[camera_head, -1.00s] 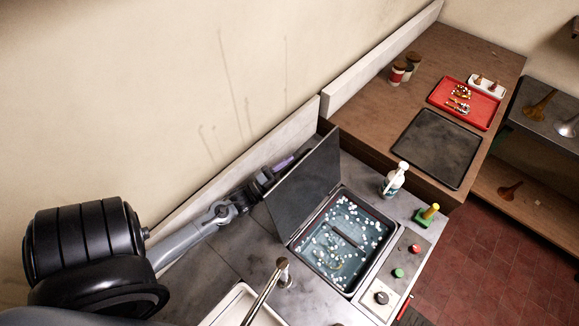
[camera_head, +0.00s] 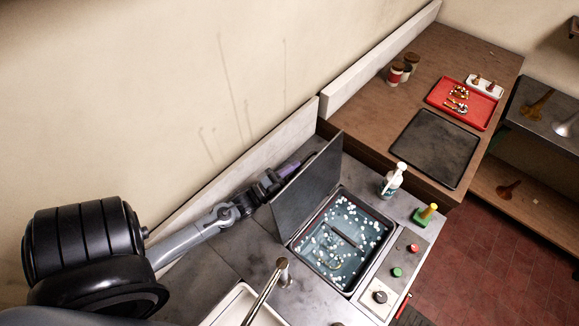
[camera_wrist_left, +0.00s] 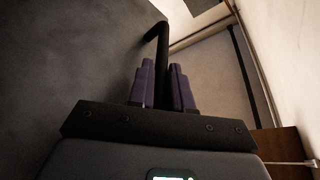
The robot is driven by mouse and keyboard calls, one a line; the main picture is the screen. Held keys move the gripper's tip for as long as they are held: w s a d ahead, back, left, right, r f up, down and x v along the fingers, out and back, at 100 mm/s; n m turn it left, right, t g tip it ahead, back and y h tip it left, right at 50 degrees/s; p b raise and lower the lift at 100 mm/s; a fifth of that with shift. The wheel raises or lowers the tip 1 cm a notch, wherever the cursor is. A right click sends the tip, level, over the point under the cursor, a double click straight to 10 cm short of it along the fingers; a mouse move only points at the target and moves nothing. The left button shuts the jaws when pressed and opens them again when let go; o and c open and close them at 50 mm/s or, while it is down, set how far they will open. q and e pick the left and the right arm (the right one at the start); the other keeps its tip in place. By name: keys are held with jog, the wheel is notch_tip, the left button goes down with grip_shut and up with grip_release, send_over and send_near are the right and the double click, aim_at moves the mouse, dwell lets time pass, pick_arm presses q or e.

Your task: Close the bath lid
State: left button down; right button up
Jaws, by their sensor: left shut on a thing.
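The bath lid (camera_head: 308,187) is a dark grey panel, standing raised and steeply tilted along the back-left edge of the bath (camera_head: 346,238). The bath is open and holds bluish liquid with many white floating balls and dark shapes below them. My left gripper (camera_wrist_left: 162,78) is behind the lid, on its wall side. In the left wrist view its purple fingers are shut on a black bent lid handle (camera_wrist_left: 160,38), beside the lid's dark face (camera_wrist_left: 70,60). In the head view the lid hides the fingertips. My right gripper is out of view.
A pump bottle (camera_head: 391,182) and a green block with a yellow top (camera_head: 425,214) stand right of the bath. A control panel with knobs (camera_head: 398,272) lines its front right. A faucet (camera_head: 267,290) and sink are at the front left. The wall is close behind my left arm.

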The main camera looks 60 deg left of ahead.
aim_at(306, 178)
pick_arm(q)
jog(key=d+m, duration=0.1)
jog(key=w+d+r+m+p, duration=0.1)
jog(key=d, duration=0.1)
jog(key=d+p, duration=0.1)
jog(key=shift+w+d+r+m+g+h, duration=0.25)
jog(key=shift+m+g+h, duration=0.15)
jog(key=w+d+m+p, duration=0.1)
jog(key=w+d+m, duration=0.1)
jog(key=d, duration=0.5)
jog(key=shift+w+d+f+m+g+h, duration=0.2)
jog(key=shift+d+f+m+g+h, duration=0.1)
jog(key=shift+d+f+g, duration=0.1)
jog(key=c, duration=1.1)
grip_release()
jog(key=shift+s, duration=0.1)
jog(key=shift+s+a+f+b, duration=0.15)
jog(key=shift+s+f+b, duration=0.2)
jog(key=shift+s, duration=1.4)
jog(key=shift+s+a+f+b, duration=0.1)
jog(key=shift+s+b, duration=0.4)
jog(key=shift+s, duration=1.25)
jog(key=shift+s+a+f+b, duration=0.15)
jog(key=shift+s+f+b, duration=0.2)
jog(key=shift+s, duration=1.4)
